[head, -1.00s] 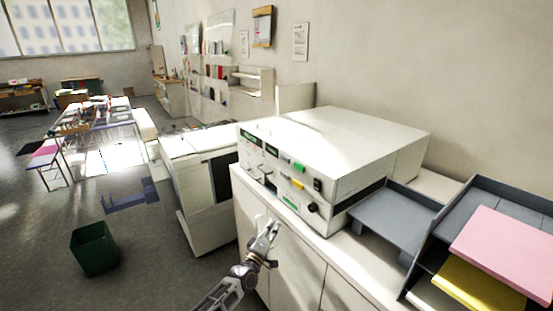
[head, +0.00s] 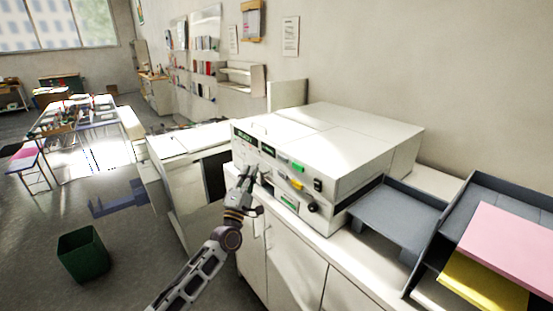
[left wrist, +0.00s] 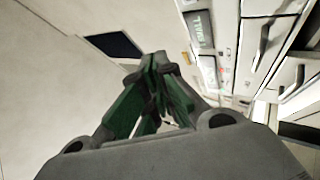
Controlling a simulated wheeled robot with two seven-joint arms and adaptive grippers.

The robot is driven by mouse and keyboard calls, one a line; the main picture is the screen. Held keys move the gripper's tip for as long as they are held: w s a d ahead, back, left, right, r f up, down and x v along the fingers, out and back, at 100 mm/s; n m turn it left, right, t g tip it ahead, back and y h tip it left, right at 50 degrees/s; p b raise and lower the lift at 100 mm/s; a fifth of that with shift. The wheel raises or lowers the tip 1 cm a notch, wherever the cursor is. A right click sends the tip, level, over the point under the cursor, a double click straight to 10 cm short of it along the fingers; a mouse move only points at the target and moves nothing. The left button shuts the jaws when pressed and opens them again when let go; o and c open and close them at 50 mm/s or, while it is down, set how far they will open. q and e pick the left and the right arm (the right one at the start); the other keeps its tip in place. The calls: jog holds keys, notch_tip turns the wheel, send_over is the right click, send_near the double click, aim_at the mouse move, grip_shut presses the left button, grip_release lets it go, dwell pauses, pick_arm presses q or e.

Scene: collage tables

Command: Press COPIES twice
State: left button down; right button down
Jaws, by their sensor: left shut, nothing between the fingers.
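The white copier (head: 330,145) stands on a white cabinet, with its control panel facing me. The panel carries dark displays (head: 245,137), a green button (head: 297,168), a yellow piece (head: 292,184) and a black knob (head: 313,207). I cannot read which control is COPIES. My left gripper (head: 246,170) is shut and empty, in front of the panel's left part below the displays. Whether it touches the panel I cannot tell. In the left wrist view its closed fingers (left wrist: 158,75) point toward a pale surface, with a green-lettered display (left wrist: 200,28) to the right. My right gripper is not in view.
A grey tray (head: 395,215) sits right of the copier, beside a dark rack with pink sheets (head: 510,240) and yellow sheets (head: 480,283). Another white machine (head: 185,165) stands to the left. A green bin (head: 83,253) is on the floor.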

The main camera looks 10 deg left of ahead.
aim_at(283, 158)
pick_arm(q)
jog(key=shift+r, duration=0.15)
jog(key=shift+w+d, duration=0.1)
dwell(0.3)
jog(key=w+d+b, duration=0.2)
jog(key=w+d, duration=0.3)
jog(key=w, duration=0.1)
jog(key=shift+w+d, duration=0.15)
jog(key=shift+w, duration=0.2)
dwell(0.3)
dwell(0.4)
jog(key=shift+w+d+b, duration=0.5)
jog(key=shift+w+b, duration=0.15)
jog(key=shift+b, duration=0.2)
dwell(2.3)
jog(key=shift+s+a, duration=0.15)
jog(key=shift+s, duration=0.05)
jog(key=shift+s+a, duration=0.35)
jog(key=shift+s, duration=0.1)
